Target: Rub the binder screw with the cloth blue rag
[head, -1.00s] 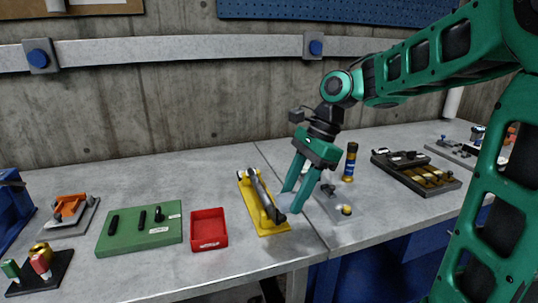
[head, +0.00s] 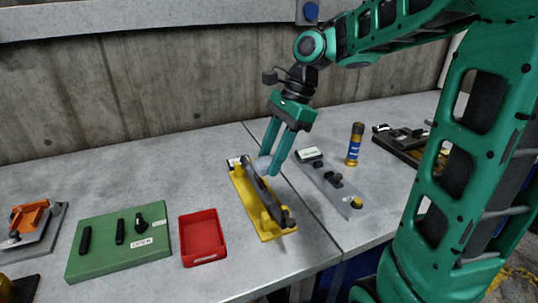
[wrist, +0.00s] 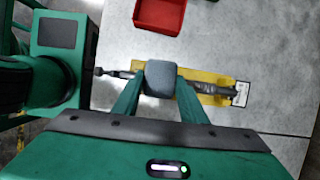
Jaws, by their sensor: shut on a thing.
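My gripper (head: 270,168) is shut on a small blue-grey cloth rag (wrist: 160,79), which shows between the fingertips in the wrist view. The rag (head: 262,164) is mostly hidden by the fingers in the head view. The binder screw (head: 262,192) appears to be the long dark rod lying along a yellow base (head: 244,198). The gripper and rag are over the far half of this rod. In the wrist view the rag covers the middle of the rod (wrist: 120,73); I cannot tell whether it touches it.
A red tray (head: 203,240) and a green board (head: 118,245) with black handles lie left of the yellow base. A grey plate (head: 325,180) with small parts and a yellow-and-blue can (head: 355,145) are on the right. The bench behind the yellow base is clear.

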